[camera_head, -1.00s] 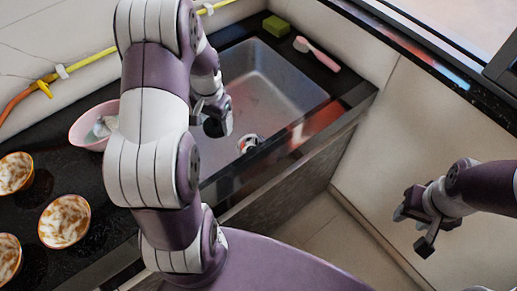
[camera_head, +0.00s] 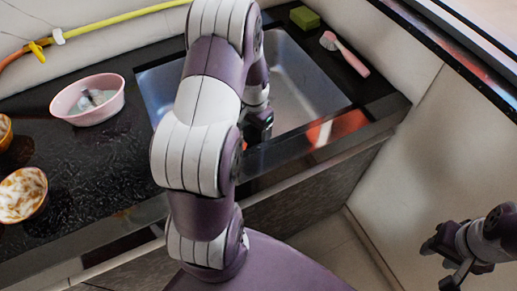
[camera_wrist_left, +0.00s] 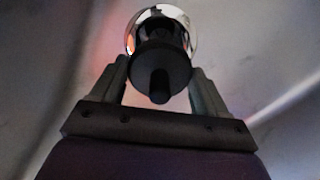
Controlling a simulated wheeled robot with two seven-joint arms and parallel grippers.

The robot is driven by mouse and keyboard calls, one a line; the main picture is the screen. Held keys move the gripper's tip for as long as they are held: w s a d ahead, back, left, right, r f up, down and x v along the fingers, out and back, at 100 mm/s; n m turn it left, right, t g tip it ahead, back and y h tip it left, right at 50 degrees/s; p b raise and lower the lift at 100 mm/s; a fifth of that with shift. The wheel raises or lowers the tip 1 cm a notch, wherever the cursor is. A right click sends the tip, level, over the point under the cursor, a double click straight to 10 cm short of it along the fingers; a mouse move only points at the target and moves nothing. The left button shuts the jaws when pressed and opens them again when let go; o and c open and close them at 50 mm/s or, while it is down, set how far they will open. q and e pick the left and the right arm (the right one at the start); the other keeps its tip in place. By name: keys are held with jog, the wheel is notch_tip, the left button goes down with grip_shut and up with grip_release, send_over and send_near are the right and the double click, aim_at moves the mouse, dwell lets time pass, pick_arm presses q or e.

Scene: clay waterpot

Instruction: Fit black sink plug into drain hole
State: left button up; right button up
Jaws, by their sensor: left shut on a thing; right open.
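The black sink plug (camera_wrist_left: 160,75) is held between the fingers of my left gripper (camera_wrist_left: 160,92) in the left wrist view, with its knob toward the camera. The shiny drain ring (camera_wrist_left: 178,14) shows just beyond the plug, which covers much of it. I cannot tell whether the plug touches the drain. In the head view my left gripper (camera_head: 259,124) is low inside the grey sink (camera_head: 305,90), near its front wall; the drain is hidden there. My right gripper (camera_head: 446,266) is open and empty at the lower right, away from the counter.
A pink bowl (camera_head: 88,100) and orange-rimmed bowls (camera_head: 22,195) stand on the black counter (camera_head: 95,165) left of the sink. A yellow hose (camera_head: 120,21) runs along the wall.

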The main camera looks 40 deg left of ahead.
aim_at(255, 142)
pick_arm(q)
notch_tip(255, 142, down, 6)
jog(key=shift+s+r+b, duration=0.15)
jog(key=shift+b, duration=0.4)
jog(key=shift+f, duration=0.25)
jog(key=shift+f, duration=0.5)
jog(key=shift+s, duration=0.1)
